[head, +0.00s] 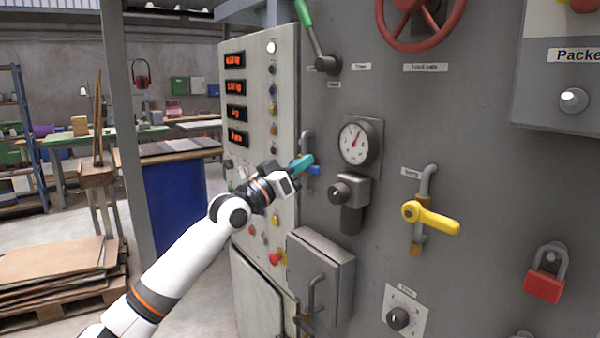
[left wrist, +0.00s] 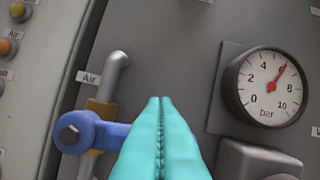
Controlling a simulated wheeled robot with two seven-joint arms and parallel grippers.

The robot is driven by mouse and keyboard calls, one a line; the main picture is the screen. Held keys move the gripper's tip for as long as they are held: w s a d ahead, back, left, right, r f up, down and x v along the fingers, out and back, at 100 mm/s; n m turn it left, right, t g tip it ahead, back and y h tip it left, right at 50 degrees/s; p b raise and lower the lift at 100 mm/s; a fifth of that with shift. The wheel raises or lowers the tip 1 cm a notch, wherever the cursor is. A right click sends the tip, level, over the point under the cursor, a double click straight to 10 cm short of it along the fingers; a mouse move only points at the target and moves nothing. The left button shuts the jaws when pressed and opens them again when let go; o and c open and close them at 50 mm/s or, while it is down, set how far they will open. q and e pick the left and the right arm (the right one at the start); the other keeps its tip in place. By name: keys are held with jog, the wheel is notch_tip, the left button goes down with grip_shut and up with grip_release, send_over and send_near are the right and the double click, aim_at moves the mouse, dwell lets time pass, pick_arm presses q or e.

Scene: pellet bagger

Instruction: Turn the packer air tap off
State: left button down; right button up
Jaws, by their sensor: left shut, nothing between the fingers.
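The air tap has a blue lever (left wrist: 98,132) on a brass valve body (left wrist: 100,112) below a grey bent pipe (left wrist: 116,72), beside a label reading "Air" (left wrist: 88,77) in the left wrist view. The lever lies across the pipe, its right part hidden behind my fingers. In the head view a bit of the blue lever (head: 314,170) shows just past my left gripper (head: 304,163). That gripper has teal fingers (left wrist: 160,140), shut and empty, right in front of the lever. I cannot tell whether they touch it. My right gripper is not in view.
A round bar gauge (head: 355,143) sits right of the air tap, with a grey fitting (head: 348,191) below it. Farther right is a yellow-handled tap (head: 431,217). A panel with displays and buttons (head: 262,110) stands left. A grey box with a handle (head: 321,272) juts out below.

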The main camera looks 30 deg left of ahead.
pick_arm(q)
jog(key=shift+d+f, duration=0.15)
jog(key=shift+f, duration=0.3)
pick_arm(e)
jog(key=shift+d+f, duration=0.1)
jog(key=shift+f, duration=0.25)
